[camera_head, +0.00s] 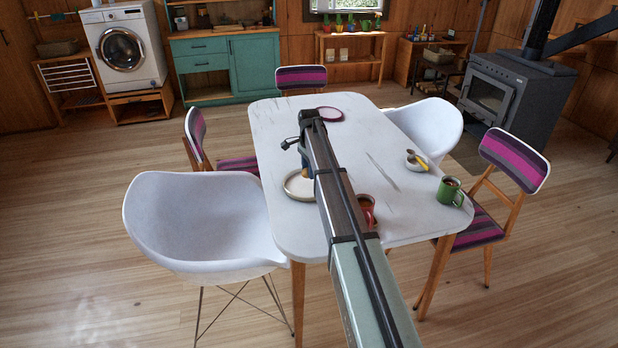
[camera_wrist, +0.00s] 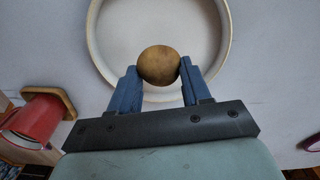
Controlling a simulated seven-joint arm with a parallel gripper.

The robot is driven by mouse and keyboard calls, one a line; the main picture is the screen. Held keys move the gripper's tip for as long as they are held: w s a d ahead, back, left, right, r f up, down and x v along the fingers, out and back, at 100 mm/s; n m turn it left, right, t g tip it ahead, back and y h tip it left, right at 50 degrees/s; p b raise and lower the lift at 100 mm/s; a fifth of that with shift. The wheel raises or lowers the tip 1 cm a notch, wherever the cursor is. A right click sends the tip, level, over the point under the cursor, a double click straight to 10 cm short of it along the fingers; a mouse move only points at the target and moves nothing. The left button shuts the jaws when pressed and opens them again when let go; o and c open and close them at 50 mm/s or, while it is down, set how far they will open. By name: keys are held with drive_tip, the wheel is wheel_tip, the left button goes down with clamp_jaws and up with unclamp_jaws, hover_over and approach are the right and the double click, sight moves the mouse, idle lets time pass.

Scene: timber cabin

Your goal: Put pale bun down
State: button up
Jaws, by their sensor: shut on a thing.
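The pale bun (camera_wrist: 158,65), round and brownish, sits between the two blue fingers of my gripper (camera_wrist: 158,72) in the wrist view. My gripper is shut on it. A round, pale dish with a raised rim (camera_wrist: 96,55) lies behind the bun in the wrist view; its inside looks empty. In the head view the dish (camera_head: 294,192) is on the white table (camera_head: 280,125), with my gripper (camera_head: 305,168) over it. My arm hides part of the dish there. I cannot tell whether the bun touches the dish.
A red mug (camera_head: 367,208) stands close to my arm; it also shows in the wrist view (camera_wrist: 38,118).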

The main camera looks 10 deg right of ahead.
drive_tip(key=shift+f, duration=1.8)
drive_tip(key=shift+f, duration=0.2)
drive_tip(key=o, duration=1)
drive_tip(key=shift+o, duration=0.2)
drive_tip(key=shift+r, duration=0.15)
wheel_tip(320, 180, up, 12)
drive_tip(key=shift+r, duration=0.1)
